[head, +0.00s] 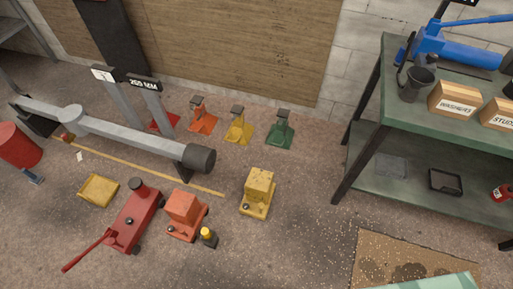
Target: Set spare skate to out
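Two wheeled block-like units that look like skates stand on the concrete floor. One is orange (184,211), at the lower left of centre. The other is yellow (258,190), to its right and a little farther back. I cannot tell which one is the spare, and no readable setting shows on either. Each has a small dark part low at its front. Nothing holds them. Neither of my grippers is in view.
A red floor jack (133,220) and a dark yellow-capped bottle (208,238) stand close beside the orange unit. A grey beam (130,134) and several coloured stands, one green (281,132), lie behind. A green bench (450,110) is at right. Floor right of the yellow unit is clear.

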